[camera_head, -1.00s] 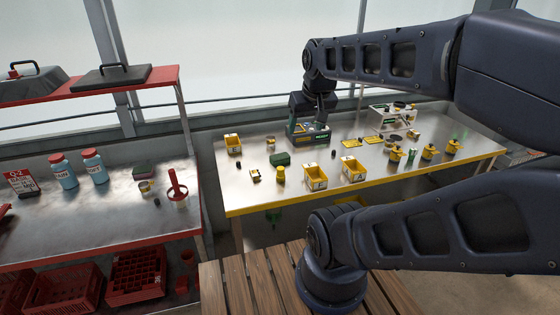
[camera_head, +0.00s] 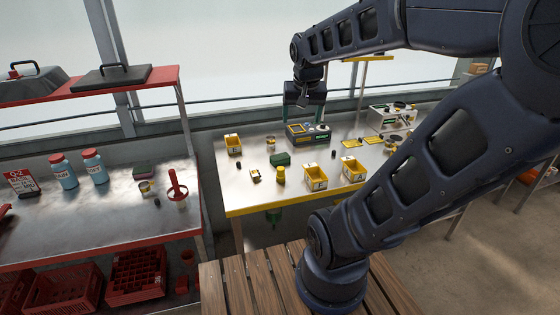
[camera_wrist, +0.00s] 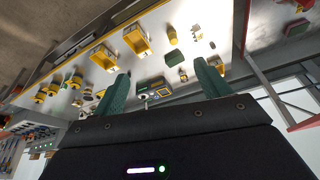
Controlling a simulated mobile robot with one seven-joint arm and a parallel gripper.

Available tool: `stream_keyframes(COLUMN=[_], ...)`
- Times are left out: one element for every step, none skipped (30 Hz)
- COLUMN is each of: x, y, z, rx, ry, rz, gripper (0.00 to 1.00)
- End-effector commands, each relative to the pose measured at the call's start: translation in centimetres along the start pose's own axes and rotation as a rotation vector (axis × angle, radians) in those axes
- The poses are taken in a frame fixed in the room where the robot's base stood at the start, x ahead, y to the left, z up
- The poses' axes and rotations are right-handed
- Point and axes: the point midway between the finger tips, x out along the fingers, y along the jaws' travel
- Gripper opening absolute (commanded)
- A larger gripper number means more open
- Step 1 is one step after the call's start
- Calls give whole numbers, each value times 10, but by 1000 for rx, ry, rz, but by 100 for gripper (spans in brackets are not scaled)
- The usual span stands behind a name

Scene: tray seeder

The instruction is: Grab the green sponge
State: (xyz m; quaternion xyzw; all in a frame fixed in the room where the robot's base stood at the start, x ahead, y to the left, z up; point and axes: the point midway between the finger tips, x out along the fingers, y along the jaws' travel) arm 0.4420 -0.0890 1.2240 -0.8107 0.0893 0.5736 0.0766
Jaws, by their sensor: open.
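A dark green block (camera_head: 280,159), which looks like the sponge, lies on the yellow-edged metal table (camera_head: 240,210). It also shows in the wrist view (camera_wrist: 172,34), beyond my fingertips. A second flat green piece (camera_head: 144,169) with a darker lower layer lies on the red-framed table at left; I cannot tell for certain which is the sponge. My gripper (camera_head: 304,114) hangs over the far part of the yellow-edged table, above a dark green and yellow device (camera_head: 308,133). In the wrist view my gripper (camera_wrist: 161,69) has its two green fingers wide apart, with nothing between them.
Two yellow bins (camera_head: 316,182) (camera_head: 353,170) stand near the table's front edge. A yellow pot (camera_head: 280,175) stands just in front of the green block. A third yellow bin (camera_head: 233,144) is at back left. The metal around the block is mostly bare.

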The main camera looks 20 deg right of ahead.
Motion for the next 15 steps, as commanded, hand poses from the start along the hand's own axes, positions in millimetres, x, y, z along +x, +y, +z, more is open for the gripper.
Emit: stream_keyframes(x=[7,10,14,18,22,27,31,36,42,46,51,58,63,68,76], y=[-2,-2,-4,-4,-6,-7,-8,-9,-10,-11,-12,-14,-15,-16,-18], z=[-11,-17,-26,-32,-38,-46,-52,-57,-65,-71,-76,-84,-90,-95,-102], rx=[34,58,89,111,134,165,187,209,240,262,284,314,336,357,385], ry=[-13,-18,-24,-27,-32,-37,-40,-43,-48,-50,-52,-55,-56,-57,-59], rz=[14,22,31,40,48,58,67,76,86,95,104,115,123,133,144], gripper=[75,75,75,75,75,75,75,75,75,75,75,75,75,75,75])
